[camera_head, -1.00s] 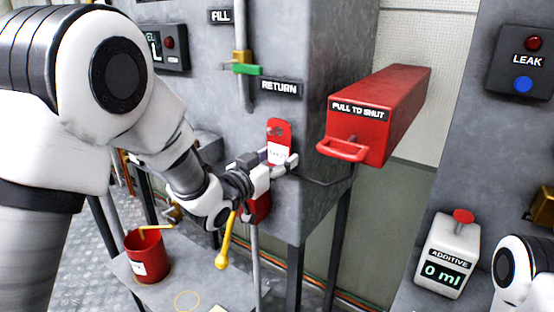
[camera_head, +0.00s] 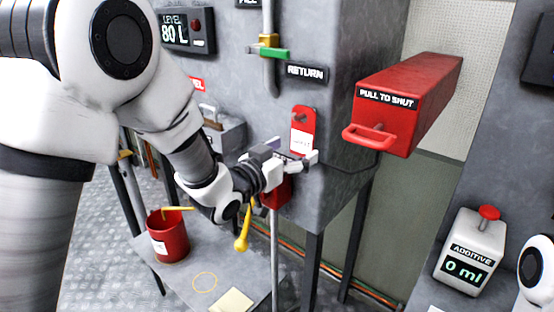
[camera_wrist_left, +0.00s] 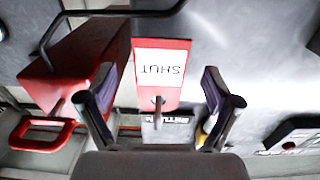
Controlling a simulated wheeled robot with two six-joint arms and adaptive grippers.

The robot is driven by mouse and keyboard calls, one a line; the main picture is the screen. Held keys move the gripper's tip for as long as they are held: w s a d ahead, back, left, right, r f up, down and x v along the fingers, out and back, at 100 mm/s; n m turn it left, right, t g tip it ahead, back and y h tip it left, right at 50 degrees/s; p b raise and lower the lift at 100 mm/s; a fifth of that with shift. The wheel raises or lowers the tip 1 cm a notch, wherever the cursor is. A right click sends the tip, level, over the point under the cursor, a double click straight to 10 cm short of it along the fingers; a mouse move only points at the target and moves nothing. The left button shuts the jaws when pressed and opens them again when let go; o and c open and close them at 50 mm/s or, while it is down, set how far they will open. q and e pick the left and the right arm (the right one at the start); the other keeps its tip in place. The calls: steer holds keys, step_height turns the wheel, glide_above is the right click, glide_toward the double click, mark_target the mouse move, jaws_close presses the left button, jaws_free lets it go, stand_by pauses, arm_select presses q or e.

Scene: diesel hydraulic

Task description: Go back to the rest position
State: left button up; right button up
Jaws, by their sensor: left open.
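My left gripper (camera_head: 298,162) is open in front of the grey tank, just below the red tag (camera_head: 301,140) in the head view. The tag has a white label and hangs on the tank face. In the left wrist view the tag (camera_wrist_left: 160,95) reads SHUT, upside down, and lies between the spread fingers of the gripper (camera_wrist_left: 160,90), with a small peg at its end. I see no finger closed on it. Of my right arm only a white link shows at the right edge; its gripper is out of view.
A red PULL TO SHUT box (camera_head: 425,95) with a handle juts out right of the gripper. A yellow-handled lever (camera_head: 243,235) hangs below it. A red bucket (camera_head: 168,240) stands on the grey table (camera_head: 185,278). An ADDITIVE bottle (camera_head: 470,250) stands at the right.

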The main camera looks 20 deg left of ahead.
arm_select(q)
steer(key=v, duration=0.9)
steer(key=s+f+n+g+y, duration=0.1)
steer(key=s+f+g, duration=0.25)
steer(key=f, duration=1.15)
steer(key=s+f+n+g+y, duration=0.1)
steer(key=s+f+g, duration=0.25)
steer(key=f, duration=1.15)
steer(key=s+a+f+n+g+y, duration=0.1)
steer(key=s+a+f+g+y, duration=0.1)
steer(key=s+f+g, duration=0.3)
steer(key=s+a+f+n+g+y, duration=0.1)
steer(key=s+a+f+g+y, duration=0.1)
steer(key=s+f, duration=0.9)
steer(key=s+a+g, duration=0.1)
steer(key=s+g, duration=0.1)
steer(key=s, duration=0.4)
steer(key=shift+s+f+n+g, duration=0.2)
steer(key=shift+f+n+g, duration=0.1)
steer(key=shift+f+g, duration=0.1)
steer(key=shift+w, duration=0.1)
